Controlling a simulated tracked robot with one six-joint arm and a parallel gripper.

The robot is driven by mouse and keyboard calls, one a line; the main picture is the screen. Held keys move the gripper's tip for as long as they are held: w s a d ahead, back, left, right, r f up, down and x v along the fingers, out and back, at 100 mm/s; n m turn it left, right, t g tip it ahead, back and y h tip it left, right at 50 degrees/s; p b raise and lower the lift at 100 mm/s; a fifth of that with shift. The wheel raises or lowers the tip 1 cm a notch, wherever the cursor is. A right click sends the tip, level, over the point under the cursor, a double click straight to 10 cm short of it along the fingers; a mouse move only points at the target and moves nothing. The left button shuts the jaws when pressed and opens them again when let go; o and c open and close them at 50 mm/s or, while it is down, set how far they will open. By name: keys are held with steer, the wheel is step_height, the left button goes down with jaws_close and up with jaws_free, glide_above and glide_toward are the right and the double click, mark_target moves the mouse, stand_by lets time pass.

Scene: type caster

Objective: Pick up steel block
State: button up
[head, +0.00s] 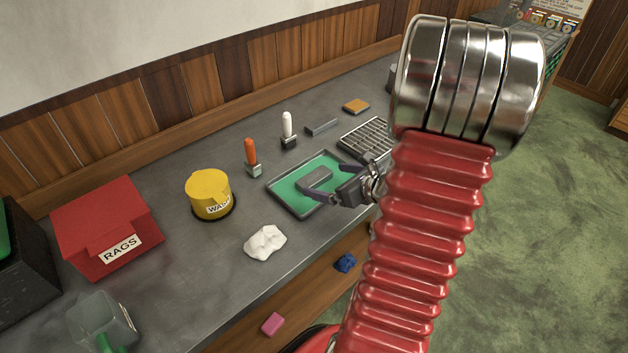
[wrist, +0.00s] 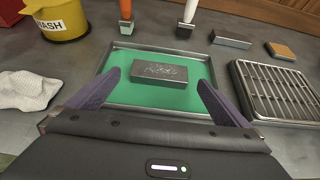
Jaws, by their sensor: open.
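The steel block (wrist: 158,72) is a grey slab with faint markings on its top. It lies on the green-lined tray (wrist: 118,99) and also shows in the head view (head: 318,177). My gripper (wrist: 150,88) is open, with its two purple-grey fingers reaching over the tray on either side, short of the block. In the head view my gripper (head: 318,191) comes in from the right over the tray (head: 287,202). The block is apart from the fingers in the wrist view. My red arm covers the right part of the bench in the head view.
A slatted metal rack (wrist: 278,92) stands right of the tray. Behind it are an orange-handled tool (head: 250,152), a white-handled tool (head: 288,128) and a grey bar (head: 322,127). A yellow wash tub (head: 208,192) and white rag (head: 265,242) are left.

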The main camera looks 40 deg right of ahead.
mark_target(315, 177)
steer(key=shift+x, duration=2.6)
steer(key=shift+c, duration=0.6)
steer(key=shift+r, duration=0.1)
steer(key=c, duration=1.6)
